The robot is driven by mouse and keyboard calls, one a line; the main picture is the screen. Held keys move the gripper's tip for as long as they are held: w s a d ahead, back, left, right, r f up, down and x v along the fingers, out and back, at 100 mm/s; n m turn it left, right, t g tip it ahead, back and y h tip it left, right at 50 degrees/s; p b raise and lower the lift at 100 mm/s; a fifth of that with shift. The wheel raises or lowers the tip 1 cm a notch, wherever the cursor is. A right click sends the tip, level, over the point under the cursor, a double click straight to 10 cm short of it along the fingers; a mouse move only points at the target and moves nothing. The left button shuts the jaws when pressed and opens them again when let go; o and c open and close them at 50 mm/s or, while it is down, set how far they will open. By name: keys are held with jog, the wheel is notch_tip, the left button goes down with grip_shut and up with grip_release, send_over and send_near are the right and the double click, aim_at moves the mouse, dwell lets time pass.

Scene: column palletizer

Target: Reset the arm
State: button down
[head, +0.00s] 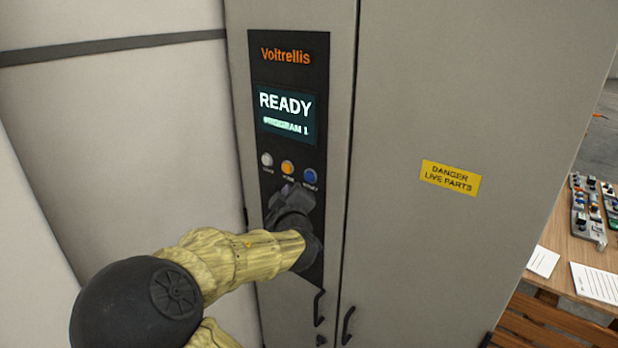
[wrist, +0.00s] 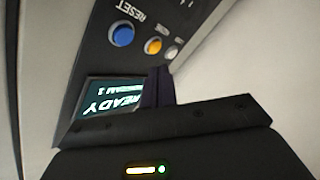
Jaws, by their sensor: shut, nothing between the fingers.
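The control panel (head: 317,90) is a dark strip on a grey cabinet. Its screen (head: 286,114) reads READY, PROGRAM 1. Below are a white button (head: 266,159), an orange button (head: 288,167) and a blue button (head: 310,176). The blue one, labelled RESET, shows in the wrist view (wrist: 121,34), with the orange (wrist: 153,46) and white (wrist: 171,52) ones beside it. My gripper (head: 289,188) is shut and empty, in front of the panel just below the orange button. Its fingers (wrist: 158,84) point toward the orange and white buttons. I cannot tell whether they touch the panel.
A yellow danger label (head: 450,178) is on the cabinet door (head: 440,90). Dark handles (head: 347,325) sit low by the door seam. At right, a wooden table (head: 560,250) holds papers and small devices. A pale wall (head: 120,120) stands left of the cabinet.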

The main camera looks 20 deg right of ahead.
jog(key=s+d+f+m+g+h+b, duration=0.1)
jog(key=s+d+f+m+g, duration=0.25)
jog(key=f, duration=0.45)
jog(key=s+d+f+m+g+b, duration=0.1)
jog(key=s+d+f+m+g, duration=0.25)
jog(key=f, duration=0.55)
jog(key=s+a+f+g+y+b, duration=0.1)
jog(key=s+a+f+g, duration=0.1)
jog(key=s, duration=0.8)
jog(key=s+a+f+m+g+y+b, duration=0.1)
jog(key=s+g, duration=0.4)
jog(key=s, duration=0.5)
jog(key=a+f+y, duration=0.1)
jog(key=a, duration=0.1)
jog(key=shift+s+a+f, duration=0.25)
jog(key=shift+a, duration=0.1)
